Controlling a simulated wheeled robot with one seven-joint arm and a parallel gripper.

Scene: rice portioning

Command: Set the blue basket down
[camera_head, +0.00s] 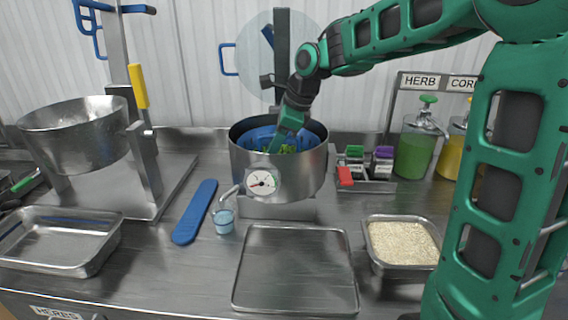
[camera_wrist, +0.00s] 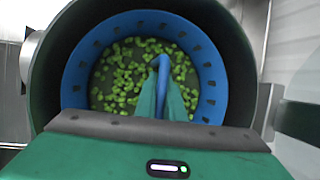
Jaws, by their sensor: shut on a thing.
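The blue basket (camera_head: 256,137) sits inside the round steel pot (camera_head: 280,176), its rim below the pot's rim. In the wrist view the basket (camera_wrist: 211,72) is a perforated blue ring with green pieces (camera_wrist: 125,72) on its floor. My gripper (camera_head: 288,130) reaches down into the pot. In the wrist view my gripper (camera_wrist: 161,75) is shut on a blue upright handle part of the basket. Whether the basket's underside touches the pot's floor is hidden.
An empty steel tray (camera_head: 296,270) lies in front of the pot, with a rice pan (camera_head: 402,242) to its right. A blue paddle (camera_head: 195,212) and a small blue cup (camera_head: 223,221) lie to the left. Spice jars (camera_head: 354,160) and a green dispenser (camera_head: 414,150) stand to the right.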

